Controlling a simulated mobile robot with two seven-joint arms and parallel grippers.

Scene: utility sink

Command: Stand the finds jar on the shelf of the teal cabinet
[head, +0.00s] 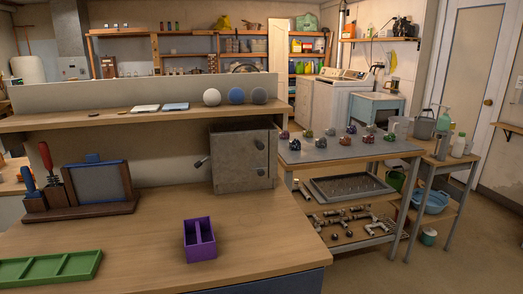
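Neither of my grippers shows in the head view. I cannot make out a finds jar in it. A pale teal-blue unit (375,110) with a light top stands at the back right beside the white washing machines (335,90). I cannot tell whether it is the teal cabinet, and no open shelf shows in it.
A workbench (140,240) in front holds a purple two-part box (201,250), a green tray (50,268), a wooden tool rack (85,207) and a grey metal box (240,160). Right of it, a metal-legged table (350,154) carries several small colourful lumps. Floor (470,240) is clear at right.

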